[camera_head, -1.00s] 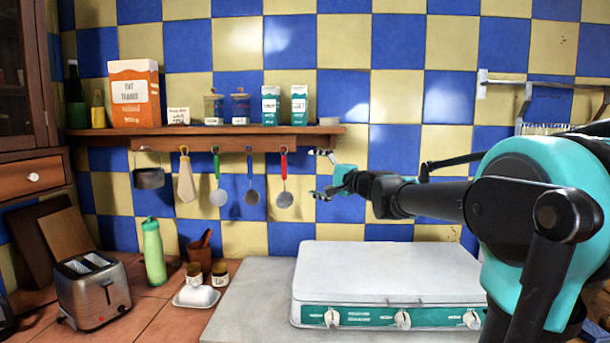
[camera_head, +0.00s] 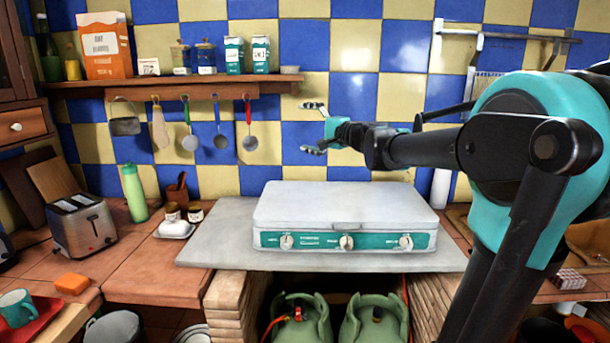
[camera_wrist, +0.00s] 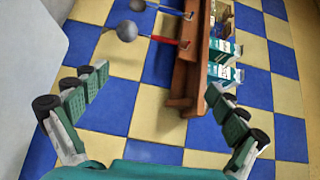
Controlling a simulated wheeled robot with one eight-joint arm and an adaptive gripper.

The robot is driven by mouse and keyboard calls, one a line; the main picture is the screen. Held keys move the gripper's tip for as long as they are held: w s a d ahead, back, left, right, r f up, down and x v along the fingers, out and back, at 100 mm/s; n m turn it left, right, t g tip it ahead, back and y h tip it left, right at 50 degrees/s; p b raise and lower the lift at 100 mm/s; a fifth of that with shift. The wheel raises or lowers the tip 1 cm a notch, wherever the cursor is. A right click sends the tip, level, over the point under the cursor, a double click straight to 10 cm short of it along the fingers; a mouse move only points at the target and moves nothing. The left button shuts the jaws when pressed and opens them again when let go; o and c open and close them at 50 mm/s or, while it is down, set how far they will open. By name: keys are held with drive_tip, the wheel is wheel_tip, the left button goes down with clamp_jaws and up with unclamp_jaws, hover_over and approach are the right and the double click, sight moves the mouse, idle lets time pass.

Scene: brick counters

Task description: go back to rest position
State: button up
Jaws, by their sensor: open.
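My gripper (camera_head: 314,128) is open and empty. It is held up at the end of my arm in the head view, to the right of the hanging utensils and above the camping stove. In the wrist view my gripper (camera_wrist: 150,105) shows its two fingers spread wide with nothing between them. Beyond the fingers are the blue and cream tiled wall and the wooden shelf (camera_wrist: 190,60). My arm reaches in from the right of the head view.
The white camping stove (camera_head: 345,215) sits on a grey slab below my gripper. The shelf (camera_head: 170,84) with cartons and hanging utensils is to the left. A toaster (camera_head: 82,227) and a green bottle (camera_head: 134,193) stand on the left counter. Green gas cylinders (camera_head: 300,318) are underneath.

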drive_tip(key=s+d+f+n+g+h, duration=0.25)
drive_tip(key=s+f, duration=0.55)
drive_tip(key=f, duration=0.5)
drive_tip(key=s+d+f+n+g+h, duration=0.3)
drive_tip(key=s+f, duration=0.4)
drive_tip(key=f, duration=0.6)
drive_tip(key=s+d+f+n+g+h, duration=0.1)
drive_tip(key=s+d+f+h, duration=0.2)
drive_tip(key=s+d+f, duration=0.3)
drive_tip(key=s+d+f+n+g+h, duration=0.1)
drive_tip(key=s+d+f+n+h, duration=0.1)
drive_tip(key=s+d+f+h, duration=0.2)
drive_tip(key=s+d+f, duration=0.3)
drive_tip(key=s+f, duration=0.4)
drive_tip(key=f, duration=0.1)
drive_tip(key=shift+d+g, duration=0.3)
drive_tip(key=shift+g, duration=0.05)
